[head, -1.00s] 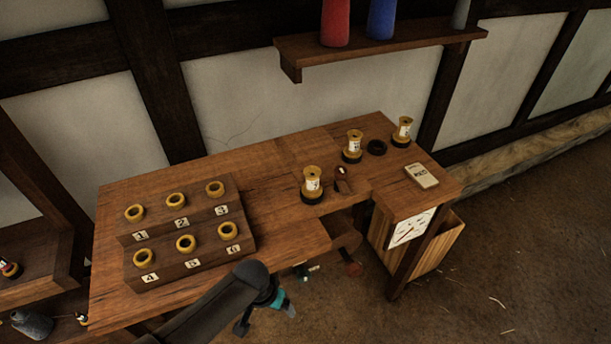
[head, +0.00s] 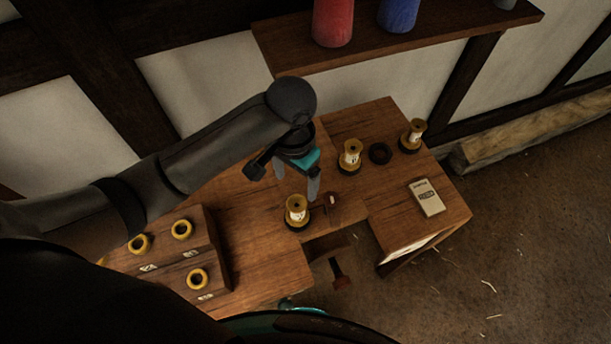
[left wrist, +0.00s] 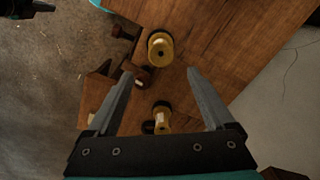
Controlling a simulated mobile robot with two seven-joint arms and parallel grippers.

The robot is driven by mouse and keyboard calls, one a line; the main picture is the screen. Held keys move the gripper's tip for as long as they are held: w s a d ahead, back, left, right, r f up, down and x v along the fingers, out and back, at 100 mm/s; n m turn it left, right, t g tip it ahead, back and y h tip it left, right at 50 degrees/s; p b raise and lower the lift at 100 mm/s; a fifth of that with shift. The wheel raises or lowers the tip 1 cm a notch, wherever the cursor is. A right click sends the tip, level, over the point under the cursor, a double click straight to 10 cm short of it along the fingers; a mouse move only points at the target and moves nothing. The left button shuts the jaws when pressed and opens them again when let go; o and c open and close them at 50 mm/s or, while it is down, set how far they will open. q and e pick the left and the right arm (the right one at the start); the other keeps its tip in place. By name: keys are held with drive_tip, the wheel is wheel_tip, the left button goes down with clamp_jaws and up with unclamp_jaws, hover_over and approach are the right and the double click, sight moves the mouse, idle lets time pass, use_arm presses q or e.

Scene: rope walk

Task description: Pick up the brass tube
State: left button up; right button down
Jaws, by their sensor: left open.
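Three brass spool-like tubes with white labels stand upright on black round bases on the wooden table. One is at the near middle (head: 297,208), one behind it (head: 350,155), one at the far right (head: 414,133). I cannot tell which is meant. My left gripper (head: 298,186) is open and empty above the table, near the first two tubes. In the left wrist view, one tube (left wrist: 160,47) shows beyond the fingertips and another (left wrist: 162,118) between the fingers. Neither is held. A dark part at that view's top left may be my right gripper (left wrist: 32,8); its jaws are unclear.
An empty black ring (head: 380,153) lies between the two rear tubes. A small dark wooden fitting (head: 332,202) is beside the near tube. A stepped rack with brass rings (head: 222,262) stands left. A booklet (head: 427,197) lies right. A shelf (head: 400,42) overhangs behind.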

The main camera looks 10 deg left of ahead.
use_arm(q)
hover_over(297, 204)
wheel_tip(297, 204, down, 4)
drive_tip(key=shift+s+f+b, duration=0.1)
drive_tip(key=shift+f+b, duration=0.15)
drive_tip(key=shift+b, duration=0.1)
wheel_tip(297, 204, down, 4)
drive_tip(key=shift+f+b, duration=0.2)
drive_tip(key=shift+b, duration=0.15)
drive_tip(key=shift+f, duration=0.8)
drive_tip(key=shift+a+f+b, duration=0.1)
drive_tip(key=shift+f+b, duration=0.3)
drive_tip(key=shift+f, duration=1.9)
use_arm(e)
drive_tip(key=shift+s+f, duration=1.15)
use_arm(q)
drive_tip(key=shift+c, duration=0.4)
drive_tip(key=shift+r, duration=0.1)
clamp_jaws()
use_arm(e)
drive_tip(key=shift+s, duration=0.1)
